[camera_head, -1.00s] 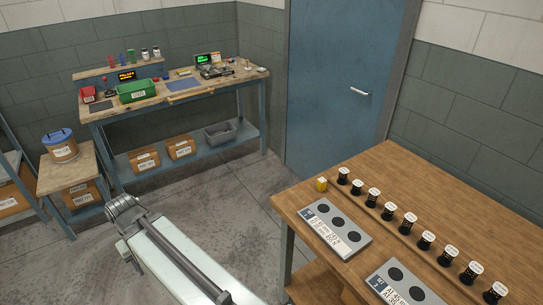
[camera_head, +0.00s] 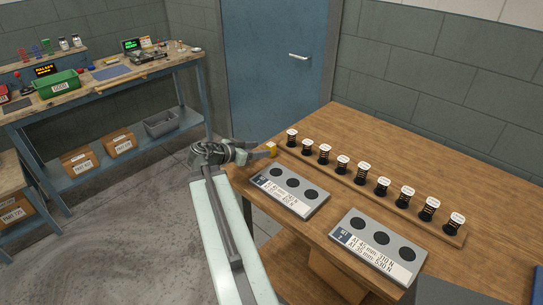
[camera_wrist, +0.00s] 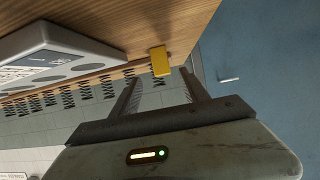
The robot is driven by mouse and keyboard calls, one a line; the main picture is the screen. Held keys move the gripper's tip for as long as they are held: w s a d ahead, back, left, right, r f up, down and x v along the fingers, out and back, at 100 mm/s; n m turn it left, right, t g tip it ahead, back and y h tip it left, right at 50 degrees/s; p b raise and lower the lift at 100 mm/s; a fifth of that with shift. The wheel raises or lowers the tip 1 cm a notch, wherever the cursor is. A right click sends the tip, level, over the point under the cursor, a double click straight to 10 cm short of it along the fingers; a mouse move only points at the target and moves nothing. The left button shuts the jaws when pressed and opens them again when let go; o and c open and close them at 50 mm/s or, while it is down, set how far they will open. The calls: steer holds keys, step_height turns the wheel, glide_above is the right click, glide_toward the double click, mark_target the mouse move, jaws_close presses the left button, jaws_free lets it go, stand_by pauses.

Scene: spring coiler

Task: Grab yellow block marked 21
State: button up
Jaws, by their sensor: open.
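The yellow block (camera_head: 271,147) sits at the left corner of the wooden table, beside the end of the row of springs. It also shows in the wrist view (camera_wrist: 160,61) on the table's edge; its marking cannot be read. My gripper (camera_head: 262,153) is at the table's corner, very close to the block. In the wrist view my gripper (camera_wrist: 158,80) has its two fingers apart, with the block just beyond and between the fingertips. Whether the fingers touch the block cannot be told.
A row of several black springs with white caps (camera_head: 342,165) stands on a wooden strip. Two grey trays with round recesses lie nearer, one left (camera_head: 290,191) and one right (camera_head: 377,243). A blue door (camera_head: 275,70) and a workbench (camera_head: 110,88) stand behind.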

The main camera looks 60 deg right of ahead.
mark_target(271, 148)
steer(key=shift+f+b+x, duration=0.1)
steer(key=shift+b+x, duration=0.75)
steer(key=shift+x, duration=1.1)
steer(key=shift+f+b+x, duration=0.15)
steer(key=shift+b+x, duration=0.65)
steer(key=shift+x, duration=1.15)
steer(key=shift+w+a+r, duration=0.1)
jaws_close()
